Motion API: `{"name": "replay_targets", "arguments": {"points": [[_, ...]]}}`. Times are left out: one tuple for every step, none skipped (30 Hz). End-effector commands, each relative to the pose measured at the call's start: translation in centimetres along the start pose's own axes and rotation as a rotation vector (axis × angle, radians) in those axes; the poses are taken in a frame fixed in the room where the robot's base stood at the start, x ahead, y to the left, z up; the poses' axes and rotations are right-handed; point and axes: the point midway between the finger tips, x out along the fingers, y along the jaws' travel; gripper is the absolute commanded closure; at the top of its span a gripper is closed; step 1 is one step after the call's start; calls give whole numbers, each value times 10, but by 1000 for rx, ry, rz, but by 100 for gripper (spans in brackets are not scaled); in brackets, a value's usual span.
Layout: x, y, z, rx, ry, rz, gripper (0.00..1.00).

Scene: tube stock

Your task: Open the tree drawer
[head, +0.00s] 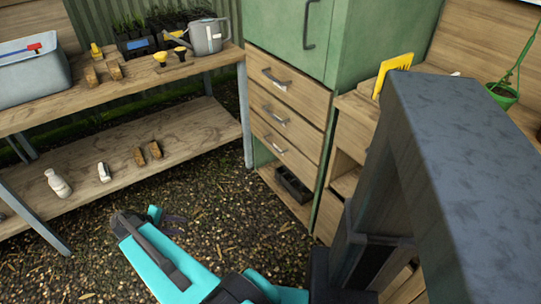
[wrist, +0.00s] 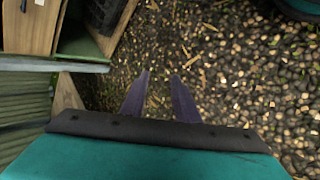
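The green cabinet (head: 290,30) has three wooden drawers stacked below its door: top (head: 300,95), middle (head: 295,130) and bottom (head: 290,158). Each has a grey bar handle and a small pale label; the label pictures are too small to read, so I cannot tell which is the tree drawer. All three look closed. My gripper (head: 172,222) is low over the gravel, left of the cabinet and apart from the drawers. In the wrist view its two purple fingers (wrist: 160,88) are spread with only gravel between them. A wooden front (wrist: 30,30) shows at upper left there.
A dark crate (head: 293,184) sits in the open shelf under the drawers. A two-level wooden bench (head: 190,130) stands at left, with a watering can (head: 207,36) on top and bottles below. My arm hides part of the right-hand bench. Gravel floor lies open before the cabinet.

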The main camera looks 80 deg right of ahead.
Motion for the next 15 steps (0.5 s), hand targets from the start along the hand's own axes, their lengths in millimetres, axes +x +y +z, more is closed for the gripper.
{"name": "replay_targets", "arguments": {"points": [[18,11,-8,24,-4,23,72],[23,20,-10,35,-6,38,72],[31,33,-12,51,-9,59,72],[36,42,-14,62,-12,74,72],[42,52,-15,74,-15,90,72],[48,65,-17,89,-19,111,72],[54,74,-17,101,-23,126,72],[59,84,-18,112,-27,143,72],[66,98,-18,128,-32,164,72],[72,107,-18,140,-37,180,72],[77,117,-17,151,-41,197,72],[84,130,-16,166,-48,218,72],[88,140,-15,178,-53,235,72],[94,150,-14,189,-59,251,72],[100,163,-12,203,-66,273,72]]}}
